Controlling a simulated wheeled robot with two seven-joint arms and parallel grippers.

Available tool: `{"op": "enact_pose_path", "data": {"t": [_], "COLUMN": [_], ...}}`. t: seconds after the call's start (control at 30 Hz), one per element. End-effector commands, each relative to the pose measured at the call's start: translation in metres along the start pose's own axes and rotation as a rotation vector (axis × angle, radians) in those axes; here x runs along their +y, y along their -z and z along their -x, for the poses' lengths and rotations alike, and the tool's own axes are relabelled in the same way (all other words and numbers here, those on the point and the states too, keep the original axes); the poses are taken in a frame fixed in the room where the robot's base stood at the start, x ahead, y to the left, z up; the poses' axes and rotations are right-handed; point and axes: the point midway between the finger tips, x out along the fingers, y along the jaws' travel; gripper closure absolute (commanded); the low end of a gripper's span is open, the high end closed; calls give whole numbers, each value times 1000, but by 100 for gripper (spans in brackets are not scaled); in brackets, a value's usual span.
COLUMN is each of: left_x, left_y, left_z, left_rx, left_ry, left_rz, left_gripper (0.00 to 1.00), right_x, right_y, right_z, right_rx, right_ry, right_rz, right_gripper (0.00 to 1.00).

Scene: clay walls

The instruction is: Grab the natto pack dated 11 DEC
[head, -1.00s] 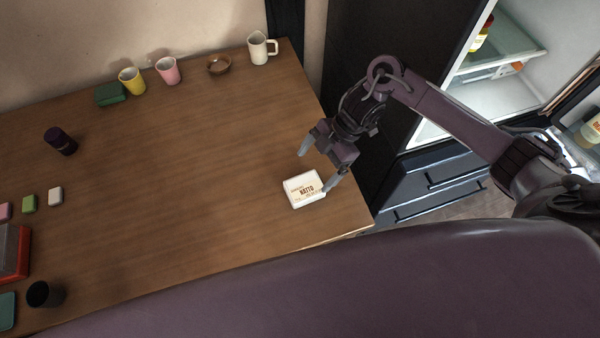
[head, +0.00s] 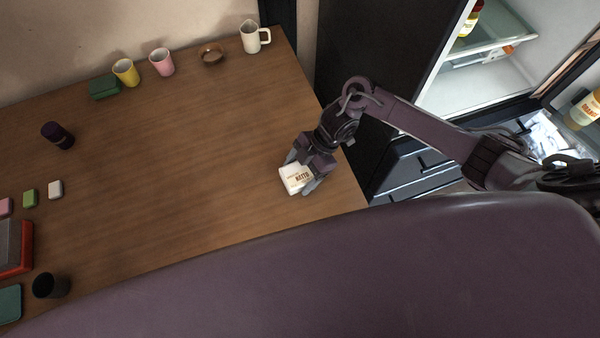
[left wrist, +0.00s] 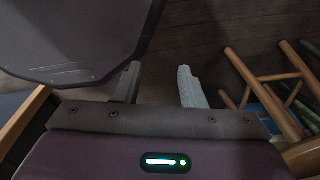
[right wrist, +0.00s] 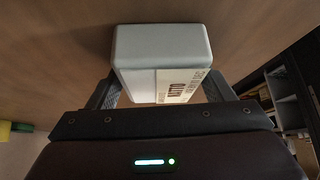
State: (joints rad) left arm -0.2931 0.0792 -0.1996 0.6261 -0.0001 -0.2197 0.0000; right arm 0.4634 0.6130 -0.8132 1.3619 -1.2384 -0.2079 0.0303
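A small white natto pack (head: 291,181) with a label reading NATTO lies near the right end of the wooden table. Its date is too small to read. My right gripper (head: 301,174) is down over the pack, one finger on each side. In the right wrist view the pack (right wrist: 160,45) fills the space between the fingers and hides their tips. Whether the fingers press on it I cannot tell. My left gripper (left wrist: 159,68) is open and empty, off the table, seen only in the left wrist view.
On the table (head: 190,150) stand a white mug (head: 250,38), brown bowl (head: 211,54), pink cup (head: 161,63), yellow cup (head: 125,73), green block (head: 104,88) and dark jar (head: 58,136). An open fridge (head: 475,85) is at right. The table's middle is clear.

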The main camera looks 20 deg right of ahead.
Motion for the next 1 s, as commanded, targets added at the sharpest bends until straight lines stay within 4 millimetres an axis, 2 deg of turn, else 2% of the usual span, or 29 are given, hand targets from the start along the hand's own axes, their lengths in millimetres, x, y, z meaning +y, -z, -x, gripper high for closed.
{"op": "enact_pose_path", "data": {"t": [0.03,0.23,0.5,0.67,0.87,1.0], "left_x": [0,1,1,1,1,1], "left_y": [-3,-10,-10,-10,-10,-10], "left_z": [0,0,0,0,0,-1], "left_rx": [-4,-14,-15,-15,-15,-15], "left_ry": [0,-2,-2,-2,-2,-1], "left_rz": [0,-1,-1,-1,-1,-1], "left_gripper": [64,64,64,64,64,64], "right_x": [0,0,0,1,2,1], "right_y": [0,0,1,5,25,48], "right_z": [0,0,1,9,41,77], "right_rx": [0,0,0,0,-1,-3], "right_ry": [0,0,-1,-1,-5,-6], "right_rz": [0,0,1,2,7,8], "right_gripper": [32,57,58,58,58,58]}}
